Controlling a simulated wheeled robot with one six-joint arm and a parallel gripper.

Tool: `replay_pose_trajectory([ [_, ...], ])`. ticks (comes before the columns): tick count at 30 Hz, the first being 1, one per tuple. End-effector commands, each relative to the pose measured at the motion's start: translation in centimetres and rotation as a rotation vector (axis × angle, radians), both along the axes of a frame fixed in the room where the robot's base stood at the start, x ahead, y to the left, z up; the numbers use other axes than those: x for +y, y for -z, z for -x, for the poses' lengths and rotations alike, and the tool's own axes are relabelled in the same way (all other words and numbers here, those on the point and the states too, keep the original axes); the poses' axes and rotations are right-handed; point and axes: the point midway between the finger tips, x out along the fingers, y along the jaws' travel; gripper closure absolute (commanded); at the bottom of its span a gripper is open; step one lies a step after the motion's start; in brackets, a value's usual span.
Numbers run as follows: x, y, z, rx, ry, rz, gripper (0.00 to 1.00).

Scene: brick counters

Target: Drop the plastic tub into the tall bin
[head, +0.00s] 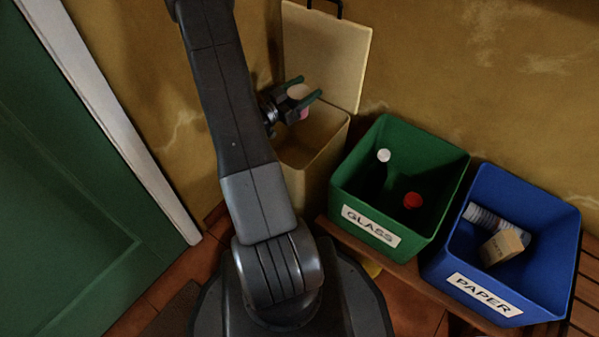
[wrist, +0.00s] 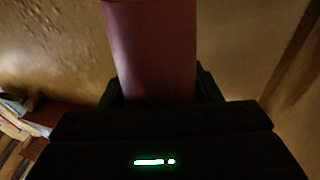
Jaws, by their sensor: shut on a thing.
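The plastic tub (head: 298,91) is pinkish with a pale top. In the wrist view the tub (wrist: 155,50) fills the space between the two fingers as a smooth pink wall. My gripper (head: 310,88) is shut on the tub and holds it over the mouth of the tall bin. The tall bin (head: 312,182) is cream, with its lid (head: 325,50) swung up against the wall. The bin's floor is hidden, and my arm covers part of its left side.
A green bin labelled GLASS (head: 345,195) holds a dark bottle and a red-topped item. A blue bin labelled PAPER (head: 445,262) holds a ribbed roll and a small box. A green door (head: 60,200) is at the left.

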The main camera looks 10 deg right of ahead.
Motion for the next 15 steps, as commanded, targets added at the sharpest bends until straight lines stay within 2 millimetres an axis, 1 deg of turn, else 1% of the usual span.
replay_pose_trajectory([
  [1,0.0,1.1,0.0,0.001,0.0,0.0,0.64],
  [4,0.0,1.9,0.0,0.001,0.0,0.0,0.64],
  [7,0.0,2.2,0.0,0.001,0.0,0.0,0.64],
  [14,0.0,2.1,0.0,0.0,0.0,0.0,0.64],
  [15,0.0,2.1,0.0,0.0,0.0,0.0,0.37],
])
